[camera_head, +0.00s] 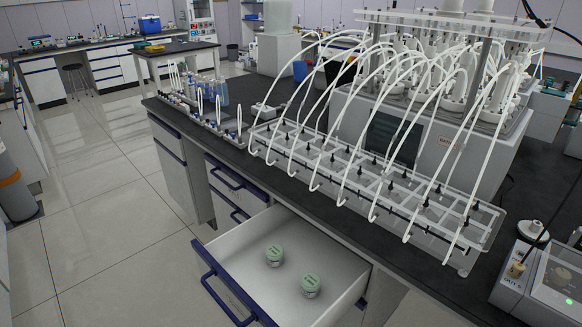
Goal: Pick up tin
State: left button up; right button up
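Two small tins with pale green lids stand upright in an open white drawer (235,262). One tin (274,255) stands near the middle of the drawer. The other tin (311,285) stands nearer to me and to the right. They are apart from each other. Neither of my grippers shows in the head view, and nothing touches the tins.
The drawer has a blue handle (222,300) and sits under a dark bench top (372,258). Above it stands a clear rack (370,185) with many white tubes running to a reactor unit (440,140). Open tiled floor (110,240) lies to the left.

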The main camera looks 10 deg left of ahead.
aim_at(275, 253)
jog(key=j+u, duration=0.1)
jog(key=u, duration=0.4)
jog(key=i+u, duration=0.1)
jog(key=u, duration=0.9)
jog(key=i+u, duration=0.15)
jog(key=u, duration=0.85)
jog(key=i+u, duration=0.1)
jog(key=u, duration=0.4)
jog(key=i+l+u, duration=0.2)
jog(key=l+u, duration=0.15)
jog(key=i+l+u, duration=0.15)
jog(key=l+u, duration=0.25)
jog(key=i+l, duration=0.15)
jog(key=l, duration=0.2)
jog(key=i+l, duration=0.15)
jog(key=l, duration=0.2)
jog(key=k+j+z, duration=0.15)
jog(key=j, duration=0.15)
jog(key=k+j+z, duration=0.4)
jog(key=j+z, duration=0.25)
jog(key=k+j+z, duration=0.2)
jog(key=z, duration=0.3)
jog(key=i+z, duration=0.1)
jog(key=z, duration=0.4)
jog(key=i+l+z, duration=0.1)
jog(key=z, duration=0.4)
jog(key=i+z, duration=0.15)
jog(key=z, duration=0.35)
